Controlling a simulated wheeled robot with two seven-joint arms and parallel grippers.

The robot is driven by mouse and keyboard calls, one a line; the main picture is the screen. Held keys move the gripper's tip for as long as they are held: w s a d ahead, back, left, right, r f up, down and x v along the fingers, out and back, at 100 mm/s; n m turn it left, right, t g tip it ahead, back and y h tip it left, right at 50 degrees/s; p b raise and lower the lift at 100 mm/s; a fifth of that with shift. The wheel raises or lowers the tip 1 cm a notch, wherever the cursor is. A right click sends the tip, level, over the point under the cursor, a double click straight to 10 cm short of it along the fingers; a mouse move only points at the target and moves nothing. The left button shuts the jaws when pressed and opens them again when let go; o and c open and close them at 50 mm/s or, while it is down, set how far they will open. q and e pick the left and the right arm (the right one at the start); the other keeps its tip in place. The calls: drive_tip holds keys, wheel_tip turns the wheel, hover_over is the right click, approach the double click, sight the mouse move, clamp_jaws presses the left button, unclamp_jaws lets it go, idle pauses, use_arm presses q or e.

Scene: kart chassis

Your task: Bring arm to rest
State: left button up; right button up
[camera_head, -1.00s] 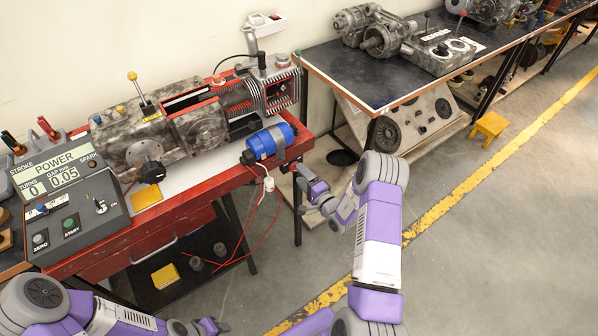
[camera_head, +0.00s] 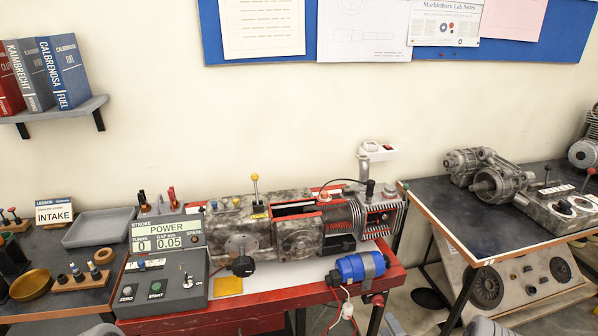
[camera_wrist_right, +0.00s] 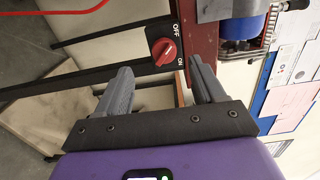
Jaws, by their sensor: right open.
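My right gripper (camera_wrist_right: 161,82) is open in the right wrist view, its two grey fingers spread with nothing between them. Beyond the fingers is a black panel with a red ON/OFF knob (camera_wrist_right: 163,50), apart from them as far as I can tell. In the head view only a small part of my right gripper (camera_head: 393,325) shows at the bottom edge, below the blue cylinder (camera_head: 360,267) at the red bench's right end. A grey piece of my right arm shows at the bottom right. My left gripper is out of view.
A dark table (camera_head: 450,215) with metal parts stands right. Red and white cables hang near the blue cylinder. A gap separates bench and table.

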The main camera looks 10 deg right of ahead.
drive_tip(key=s+a+f+n+g+y, duration=0.1)
drive_tip(key=s+a+f+g+y, duration=0.2)
drive_tip(key=a, duration=0.4)
drive_tip(key=s+a+n+g+y, duration=0.1)
drive_tip(key=a+g+y, duration=0.2)
drive_tip(key=a+y, duration=0.3)
drive_tip(key=s+a+f+n+g+y+p, duration=0.1)
drive_tip(key=s+a+f+n+g, duration=0.15)
drive_tip(key=s+a+g, duration=0.5)
drive_tip(key=s+a+f+n+g+h, duration=0.1)
drive_tip(key=s+n+g+h, duration=0.15)
drive_tip(key=s, duration=0.25)
drive_tip(key=s+a+f+n+g+h+p, duration=0.1)
drive_tip(key=s+n+g, duration=0.15)
drive_tip(key=s, duration=0.25)
drive_tip(key=s+a+f+n+g+h, duration=0.1)
drive_tip(key=s+f+n+g+h, duration=0.15)
drive_tip(key=s, duration=0.35)
drive_tip(key=shift+w+a+r+n+t+h+p, duration=0.1)
drive_tip(key=shift+w+a+r+n+t+h, duration=0.25)
drive_tip(key=shift+w+t, duration=0.35)
drive_tip(key=shift+w+a+r+n+t+h+p, duration=0.1)
drive_tip(key=shift+w+a+n+t+h+p, duration=0.1)
drive_tip(key=shift+w+n+t, duration=0.45)
drive_tip(key=shift+w+a+r+n+t+h+p, duration=0.1)
drive_tip(key=shift+w+a+r+n+t+h, duration=0.15)
drive_tip(key=shift+w+t, duration=0.45)
